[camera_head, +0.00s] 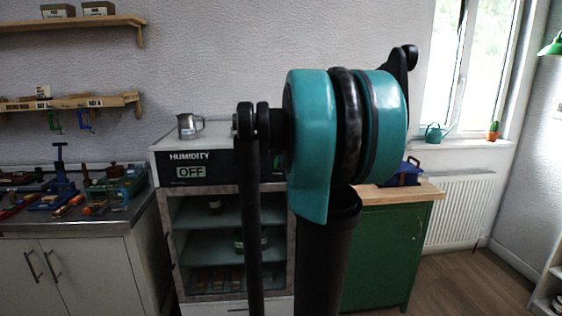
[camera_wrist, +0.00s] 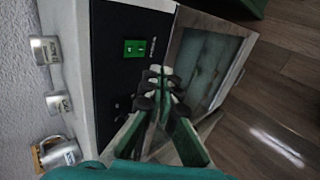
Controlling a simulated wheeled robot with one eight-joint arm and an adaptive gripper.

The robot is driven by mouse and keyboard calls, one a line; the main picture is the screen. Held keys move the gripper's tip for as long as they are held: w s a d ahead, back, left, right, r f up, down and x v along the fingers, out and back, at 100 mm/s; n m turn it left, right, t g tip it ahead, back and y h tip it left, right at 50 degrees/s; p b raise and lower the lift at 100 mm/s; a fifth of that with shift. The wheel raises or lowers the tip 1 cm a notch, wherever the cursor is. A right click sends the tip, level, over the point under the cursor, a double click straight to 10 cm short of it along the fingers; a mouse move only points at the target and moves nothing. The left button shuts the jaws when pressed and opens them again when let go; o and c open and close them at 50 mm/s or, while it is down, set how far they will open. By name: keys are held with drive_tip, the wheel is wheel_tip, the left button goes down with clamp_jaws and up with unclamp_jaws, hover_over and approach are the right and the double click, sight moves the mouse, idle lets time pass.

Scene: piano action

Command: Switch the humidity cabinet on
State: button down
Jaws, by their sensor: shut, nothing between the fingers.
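The humidity cabinet (camera_head: 220,168) stands against the wall in the head view, with a black front panel reading "HUMIDITY" and a display (camera_head: 191,172) reading "OFF". My arm hides the panel's right part. In the wrist view the black panel (camera_wrist: 112,70) appears turned on its side, with a green switch (camera_wrist: 135,48) on it. My gripper (camera_wrist: 158,82) is shut and empty. In that picture its fingertips lie below and slightly right of the switch, near the panel's edge by the glass door (camera_wrist: 205,62). I cannot tell whether they touch the panel.
A metal jug (camera_head: 190,125) stands on the cabinet top; it also shows in the wrist view (camera_wrist: 60,152), near two labelled metal containers (camera_wrist: 45,49). A tool-covered workbench (camera_head: 95,228) is left, a green cabinet (camera_head: 385,250) right. Floor (camera_head: 470,285) is clear at right.

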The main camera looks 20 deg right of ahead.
drive_tip(key=w+d+f, duration=0.2)
drive_tip(key=w+f, duration=0.1)
drive_tip(key=w, duration=0.4)
drive_tip(key=shift+f, duration=0.4)
drive_tip(key=shift+w, duration=0.1)
drive_tip(key=shift+w+d+f, duration=0.1)
drive_tip(key=shift+w+f, duration=0.05)
drive_tip(key=shift+w, duration=0.1)
drive_tip(key=shift+r, duration=0.8)
